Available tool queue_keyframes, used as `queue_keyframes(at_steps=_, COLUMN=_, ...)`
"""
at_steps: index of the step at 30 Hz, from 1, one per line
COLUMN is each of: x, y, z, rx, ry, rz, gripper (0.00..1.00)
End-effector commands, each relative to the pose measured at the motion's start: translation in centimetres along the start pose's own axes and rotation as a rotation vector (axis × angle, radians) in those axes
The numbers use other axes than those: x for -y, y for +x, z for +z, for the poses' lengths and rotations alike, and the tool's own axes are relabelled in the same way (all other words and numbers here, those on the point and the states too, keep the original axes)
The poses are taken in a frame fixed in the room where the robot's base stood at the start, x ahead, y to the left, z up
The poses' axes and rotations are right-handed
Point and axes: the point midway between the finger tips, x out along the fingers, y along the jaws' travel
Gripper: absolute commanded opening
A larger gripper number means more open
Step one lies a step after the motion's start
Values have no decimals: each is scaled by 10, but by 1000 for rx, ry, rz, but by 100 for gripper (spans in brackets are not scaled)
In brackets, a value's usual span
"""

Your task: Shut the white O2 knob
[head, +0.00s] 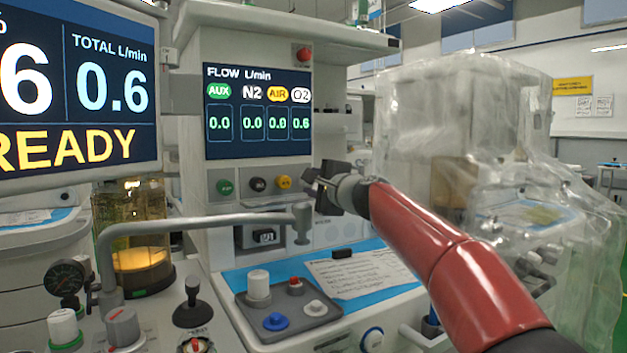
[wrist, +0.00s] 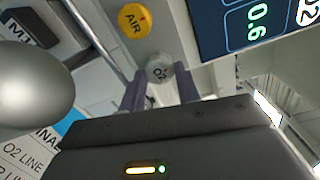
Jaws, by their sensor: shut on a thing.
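The white O2 knob (wrist: 158,70) shows in the wrist view between the two fingers of my gripper (wrist: 160,88). The gripper is shut on it. In the head view my gripper (head: 318,184) is at the right end of the knob row, and it hides the O2 knob there. The flow screen (head: 258,112) reads 0.6 under O2 and 0.0 under AUX, N2 and AIR. The total display (head: 112,90) reads 0.6 L/min.
Left of my gripper are the yellow AIR knob (head: 283,182), the black N2 knob (head: 257,184) and the green AUX knob (head: 225,187). A grey pipe (head: 200,222) runs in front of the panel, below the knobs. A plastic-draped machine (head: 450,130) stands at right.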

Motion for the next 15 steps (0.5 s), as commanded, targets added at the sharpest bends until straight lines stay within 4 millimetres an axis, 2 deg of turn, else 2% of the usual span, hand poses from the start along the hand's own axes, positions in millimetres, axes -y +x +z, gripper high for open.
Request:
queue_keyframes(at_steps=6, x=-1, y=0, z=-1, rx=-2, ry=110, rz=2, gripper=10)
queue_keyframes(at_steps=15, x=-2, y=0, z=-1, rx=-2, ry=173, rz=2, gripper=10)
